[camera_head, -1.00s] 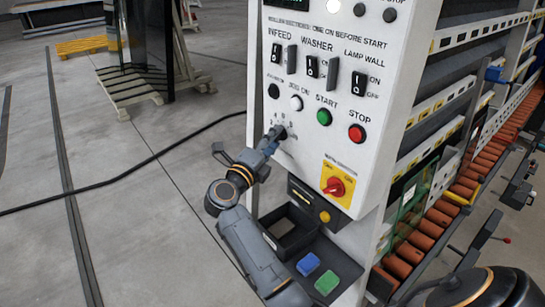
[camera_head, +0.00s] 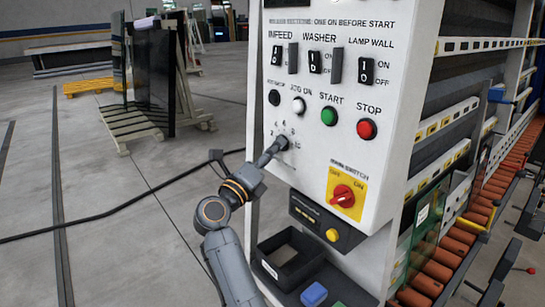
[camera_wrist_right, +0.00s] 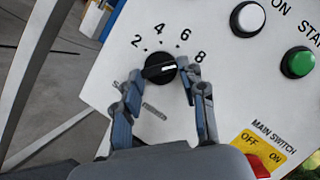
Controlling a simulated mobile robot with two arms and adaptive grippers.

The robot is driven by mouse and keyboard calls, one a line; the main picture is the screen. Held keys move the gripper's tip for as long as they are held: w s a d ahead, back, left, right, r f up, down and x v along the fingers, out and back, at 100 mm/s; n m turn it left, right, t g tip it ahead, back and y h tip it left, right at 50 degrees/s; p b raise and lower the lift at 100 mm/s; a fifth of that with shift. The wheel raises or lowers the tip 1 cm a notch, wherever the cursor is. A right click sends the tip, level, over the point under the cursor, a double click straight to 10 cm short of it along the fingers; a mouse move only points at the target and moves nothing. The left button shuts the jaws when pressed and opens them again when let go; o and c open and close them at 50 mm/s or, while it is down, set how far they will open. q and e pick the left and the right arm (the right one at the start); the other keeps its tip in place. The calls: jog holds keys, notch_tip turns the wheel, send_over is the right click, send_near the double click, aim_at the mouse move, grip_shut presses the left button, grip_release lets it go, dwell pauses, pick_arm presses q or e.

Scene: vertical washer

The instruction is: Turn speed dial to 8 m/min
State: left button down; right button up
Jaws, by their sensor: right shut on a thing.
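The speed dial is a round black knob (camera_wrist_right: 158,69) on the white control panel, with 2, 4, 6 and 8 printed in an arc over it. In the right wrist view its white mark points right and slightly up, roughly toward the 8 (camera_wrist_right: 200,57). My right gripper (camera_wrist_right: 160,72) is shut on the dial, with one finger on each side of it. In the head view the right gripper (camera_head: 275,148) reaches the panel from the lower left and partly hides the dial and its numbers. My left gripper is not in view.
Above the dial are a white button (camera_head: 299,106), a green start button (camera_head: 329,116) and a red stop button (camera_head: 367,129). A red main switch (camera_head: 343,196) is at lower right. A black open box (camera_head: 290,262) sits below. Open floor lies left.

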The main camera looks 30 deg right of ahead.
jog(key=shift+f, duration=0.1)
jog(key=o, duration=1.1)
jog(key=shift+o, duration=0.2)
jog(key=r, duration=0.6)
jog(key=shift+w+d+r, duration=0.1)
jog(key=shift+w+r, duration=0.25)
jog(key=shift+w, duration=0.05)
jog(key=r, duration=0.1)
jog(key=s+r, duration=0.1)
jog(key=r, duration=0.1)
jog(key=shift+s+a+r, duration=0.2)
jog(key=shift+a+r, duration=0.05)
jog(key=shift+w+d+f, duration=0.1)
jog(key=shift+w+d, duration=0.05)
jog(key=shift+w, duration=0.2)
